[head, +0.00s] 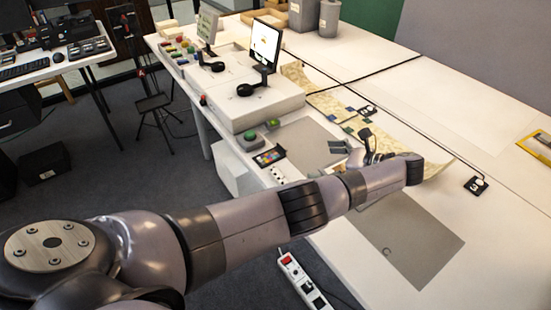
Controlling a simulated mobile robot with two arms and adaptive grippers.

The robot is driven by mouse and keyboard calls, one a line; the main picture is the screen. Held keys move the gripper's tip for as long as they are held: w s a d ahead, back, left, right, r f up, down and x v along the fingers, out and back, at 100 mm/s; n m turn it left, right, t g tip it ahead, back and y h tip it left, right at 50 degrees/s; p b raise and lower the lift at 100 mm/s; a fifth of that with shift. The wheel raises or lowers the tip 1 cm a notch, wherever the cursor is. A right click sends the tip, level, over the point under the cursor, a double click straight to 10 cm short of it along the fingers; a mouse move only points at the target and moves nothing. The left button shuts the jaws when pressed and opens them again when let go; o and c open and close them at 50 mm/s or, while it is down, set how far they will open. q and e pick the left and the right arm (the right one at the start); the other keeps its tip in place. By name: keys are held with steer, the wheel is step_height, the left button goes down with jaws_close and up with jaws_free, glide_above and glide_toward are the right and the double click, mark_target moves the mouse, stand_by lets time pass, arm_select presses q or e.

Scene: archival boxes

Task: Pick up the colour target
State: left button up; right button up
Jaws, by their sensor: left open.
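The colour target (269,157), a small dark card with coloured patches, lies flat on the white table near its left edge, by the grey mat. My left gripper (343,152) is open, to the right of the colour target and apart from it, over the grey mat. Its fingers are small in the picture and partly hidden by my own arm, which crosses the view from the lower left. Nothing shows between the fingers. My right gripper is out of view.
A white console (252,100) with a screen stands behind the colour target, and a green-topped button box (250,139) sits close to it. A long patterned sheet (330,103) lies behind the gripper. A grey mat (425,245) lies bare at the front right. A power strip (300,280) is below the table edge.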

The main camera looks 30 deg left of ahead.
arm_select(q)
steer(key=p, duration=0.1)
glide_toward(274, 159)
steer(key=a, duration=0.3)
steer(key=shift+a+r, duration=0.15)
steer(key=shift+a, duration=0.1)
steer(key=shift+r+x, duration=0.15)
steer(key=shift+x, duration=1.45)
steer(key=shift+r+x, duration=0.15)
steer(key=shift+x, duration=1.45)
steer(key=shift+r, duration=0.1)
steer(key=shift+c, duration=0.5)
steer(key=c, duration=0.8)
steer(key=shift+s+f, duration=0.2)
steer(key=shift+s, duration=0.05)
jaws_close()
